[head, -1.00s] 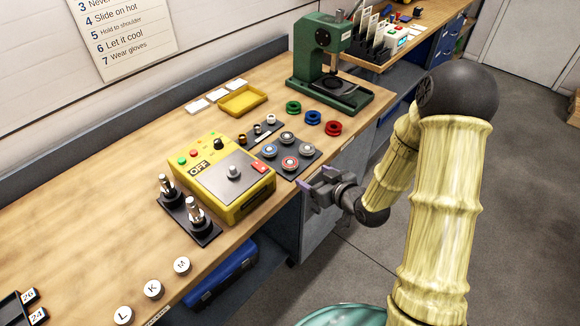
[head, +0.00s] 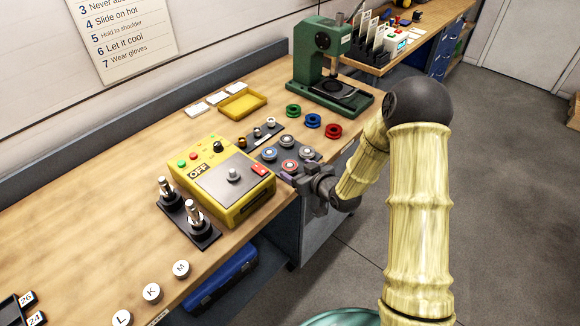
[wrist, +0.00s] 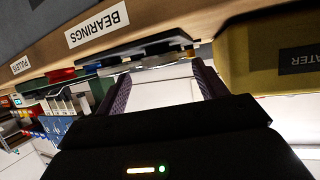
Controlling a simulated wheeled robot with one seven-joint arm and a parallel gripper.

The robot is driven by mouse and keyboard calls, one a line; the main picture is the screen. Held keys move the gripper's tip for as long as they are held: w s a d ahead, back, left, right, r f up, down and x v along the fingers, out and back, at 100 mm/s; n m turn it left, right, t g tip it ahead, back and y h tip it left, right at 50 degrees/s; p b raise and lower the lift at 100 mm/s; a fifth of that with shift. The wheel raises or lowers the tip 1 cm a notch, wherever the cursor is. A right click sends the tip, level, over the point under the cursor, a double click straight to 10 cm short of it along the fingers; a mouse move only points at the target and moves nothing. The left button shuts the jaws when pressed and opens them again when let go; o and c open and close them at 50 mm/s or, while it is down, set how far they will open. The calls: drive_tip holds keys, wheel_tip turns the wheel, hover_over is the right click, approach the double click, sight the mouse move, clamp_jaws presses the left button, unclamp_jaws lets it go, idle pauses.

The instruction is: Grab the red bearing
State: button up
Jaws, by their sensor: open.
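A grey bearing with a red ring (head: 290,166) lies flat on a dark pad (head: 272,165) near the bench's front edge. It sits among other grey bearings, some ringed blue (head: 270,153). My gripper (head: 306,192) is open, at the bench's front edge just right of and in front of the red bearing in the head view. In the wrist view the two purple-grey fingers (wrist: 163,88) are wide apart with nothing between them. The dark pad shows edge-on there (wrist: 165,43), beyond the fingertips. The red bearing cannot be made out in the wrist view.
A yellow heater box (head: 215,180) stands left of the pad. Green (head: 293,111), blue (head: 312,120) and red (head: 333,131) pulley-like rings lie behind it, near a green press (head: 322,60). A BEARINGS label (wrist: 97,24) marks the bench edge.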

drive_tip(key=shift+x, duration=1.2)
drive_tip(key=c, duration=1.1)
drive_tip(key=shift+r, duration=0.1)
wheel_tip(320, 180, up, 10)
drive_tip(key=shift+f+b, duration=0.1)
drive_tip(key=shift+b, duration=0.4)
